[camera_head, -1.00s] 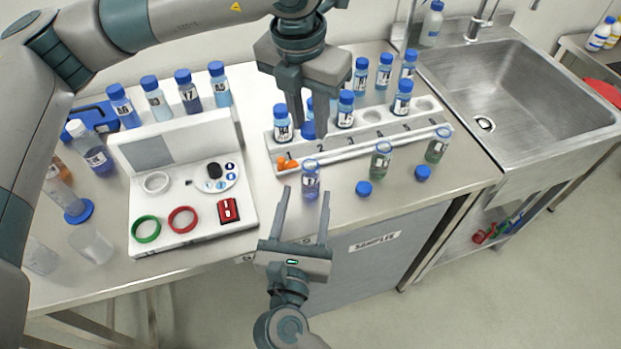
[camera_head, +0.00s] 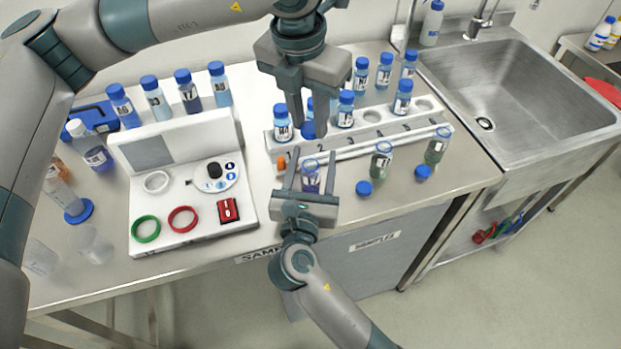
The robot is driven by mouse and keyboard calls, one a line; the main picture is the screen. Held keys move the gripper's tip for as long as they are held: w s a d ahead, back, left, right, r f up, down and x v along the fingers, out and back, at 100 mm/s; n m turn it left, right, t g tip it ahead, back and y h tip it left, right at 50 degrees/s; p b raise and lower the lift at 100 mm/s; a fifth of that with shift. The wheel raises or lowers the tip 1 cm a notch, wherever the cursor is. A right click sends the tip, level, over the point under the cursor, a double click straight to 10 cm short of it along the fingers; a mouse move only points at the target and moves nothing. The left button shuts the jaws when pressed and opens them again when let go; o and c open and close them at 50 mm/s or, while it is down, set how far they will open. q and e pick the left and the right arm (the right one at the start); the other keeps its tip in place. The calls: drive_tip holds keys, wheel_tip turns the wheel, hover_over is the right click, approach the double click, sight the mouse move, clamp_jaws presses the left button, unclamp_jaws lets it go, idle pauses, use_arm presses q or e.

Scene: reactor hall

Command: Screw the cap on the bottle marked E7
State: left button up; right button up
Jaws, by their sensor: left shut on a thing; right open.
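My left gripper (camera_head: 308,122) points down over the rack and is shut on a blue cap (camera_head: 308,131). Below and slightly in front of the cap stands an uncapped bottle (camera_head: 311,181) with dark liquid and a white label. Its marking is too small to read. My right gripper (camera_head: 312,160) is open, with one finger on either side of this bottle. I cannot tell whether the fingers touch it. Two more uncapped bottles, one greenish (camera_head: 381,163) and one at the right (camera_head: 436,149), stand in front of the rack. Loose blue caps (camera_head: 364,188) (camera_head: 423,172) lie near them.
A white numbered rack (camera_head: 400,128) holding several capped bottles stands just behind. A white device (camera_head: 190,215) with green and red rings is to the left. Several capped bottles stand behind it. The sink (camera_head: 525,95) is at the right. Free counter lies right of my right gripper.

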clamp_jaws()
use_arm(q)
hover_over(311, 176)
drive_tip(key=w, duration=0.2)
drive_tip(key=shift+s+a+f, duration=0.1)
drive_tip(key=shift+s+f, duration=0.05)
drive_tip(key=shift+f, duration=1.1)
drive_tip(key=shift+s+a+f, duration=0.1)
drive_tip(key=shift+f, duration=1.15)
drive_tip(key=shift+f, duration=0.9)
drive_tip(key=shift+f, duration=0.55)
